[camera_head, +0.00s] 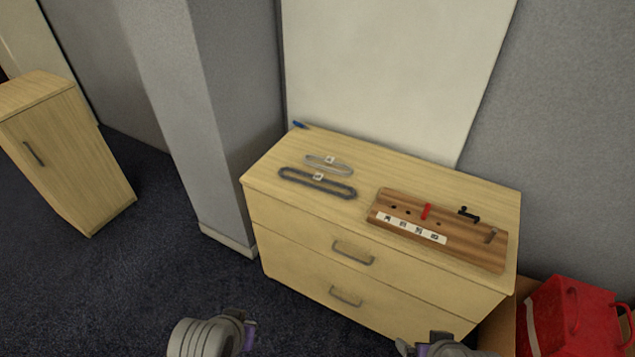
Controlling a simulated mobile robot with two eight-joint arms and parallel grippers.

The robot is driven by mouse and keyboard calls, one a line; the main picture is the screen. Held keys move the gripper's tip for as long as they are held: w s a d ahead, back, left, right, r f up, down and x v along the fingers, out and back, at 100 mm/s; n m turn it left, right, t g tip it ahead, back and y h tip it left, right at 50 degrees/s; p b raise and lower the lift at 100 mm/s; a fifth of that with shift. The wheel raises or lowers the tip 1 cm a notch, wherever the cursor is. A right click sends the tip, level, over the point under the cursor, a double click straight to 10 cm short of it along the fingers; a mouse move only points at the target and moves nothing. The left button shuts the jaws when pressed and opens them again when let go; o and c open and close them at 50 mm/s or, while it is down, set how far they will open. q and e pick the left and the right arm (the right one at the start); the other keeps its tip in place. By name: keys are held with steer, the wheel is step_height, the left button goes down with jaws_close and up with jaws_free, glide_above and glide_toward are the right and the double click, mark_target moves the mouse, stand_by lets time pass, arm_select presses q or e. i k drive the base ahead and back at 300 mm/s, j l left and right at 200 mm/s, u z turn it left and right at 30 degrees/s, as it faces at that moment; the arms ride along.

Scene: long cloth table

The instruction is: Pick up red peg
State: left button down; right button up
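The red peg (426,211) stands upright on a brown wooden board (465,249) with several holes and white labels. The board lies on top of a light wood drawer cabinet (258,173), towards its right side. My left gripper (248,338) is at the bottom edge of the view, and my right gripper (408,348) is at the bottom edge further right. Both are in front of the cabinet and well apart from the peg. Their fingers are mostly cut off, so I cannot see whether they are open or shut.
Two looped belts, one dark (300,181) and one light (343,168), lie left of the board. A blue item (299,125) lies at the back left corner. A red bag (575,318) stands right of the cabinet.

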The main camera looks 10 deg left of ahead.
mark_target(427, 205)
steer(key=i+z, duration=0.15)
steer(key=z, duration=0.2)
steer(key=i+z, duration=0.2)
steer(key=z, duration=0.2)
